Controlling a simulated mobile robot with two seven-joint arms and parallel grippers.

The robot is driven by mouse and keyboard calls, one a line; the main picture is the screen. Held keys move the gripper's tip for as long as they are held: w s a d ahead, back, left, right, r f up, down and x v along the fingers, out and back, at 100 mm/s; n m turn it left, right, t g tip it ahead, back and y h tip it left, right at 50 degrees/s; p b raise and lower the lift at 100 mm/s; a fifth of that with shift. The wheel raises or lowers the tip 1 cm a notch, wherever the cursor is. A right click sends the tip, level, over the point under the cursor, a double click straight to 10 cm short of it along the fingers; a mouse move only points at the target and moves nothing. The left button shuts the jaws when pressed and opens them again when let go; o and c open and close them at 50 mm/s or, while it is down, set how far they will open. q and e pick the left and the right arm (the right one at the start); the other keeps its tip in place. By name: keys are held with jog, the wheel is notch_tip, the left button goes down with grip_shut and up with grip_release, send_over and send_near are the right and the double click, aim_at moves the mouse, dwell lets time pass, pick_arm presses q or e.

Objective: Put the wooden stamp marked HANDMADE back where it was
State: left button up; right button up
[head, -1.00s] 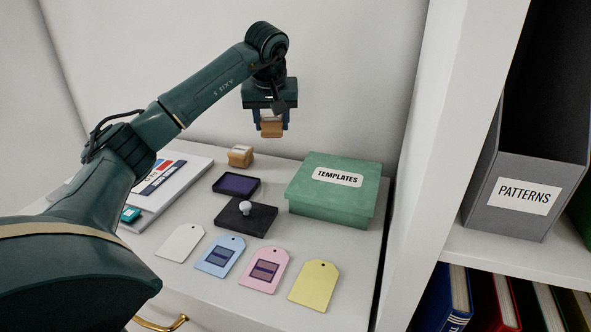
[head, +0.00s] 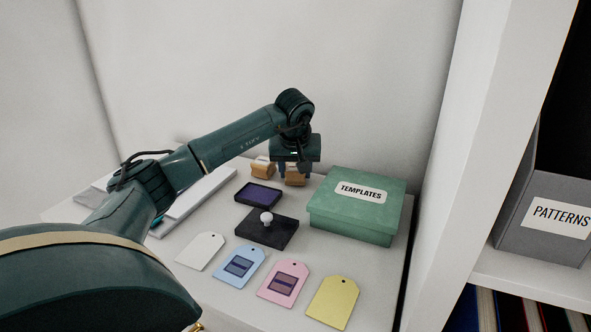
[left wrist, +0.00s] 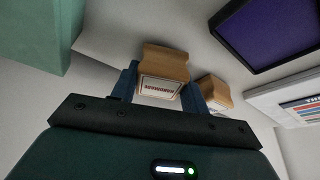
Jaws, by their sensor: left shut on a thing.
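My left gripper (head: 294,173) is shut on a wooden stamp (head: 296,180) at the back of the cabinet top, left of the green box. In the left wrist view the stamp's label (left wrist: 160,88) reads HANDMADE, and it sits between the blue fingers. The stamp is low over the top; I cannot tell whether it touches it. A second wooden stamp (head: 261,166) stands just to its left; it also shows in the left wrist view (left wrist: 214,91). My right gripper is not in view.
A purple ink pad (head: 259,195) lies in front of the stamps, with a black lid (head: 264,236) with a white knob nearer. The green TEMPLATES box (head: 352,220) stands right. White, blue, pink and yellow tags (head: 333,303) lie along the front. A shelf stands at right.

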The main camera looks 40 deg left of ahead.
pick_arm(q)
jog(key=o, duration=1)
jog(key=shift+f, duration=0.15)
jog(key=v, duration=1.2)
jog(key=shift+p, duration=0.4)
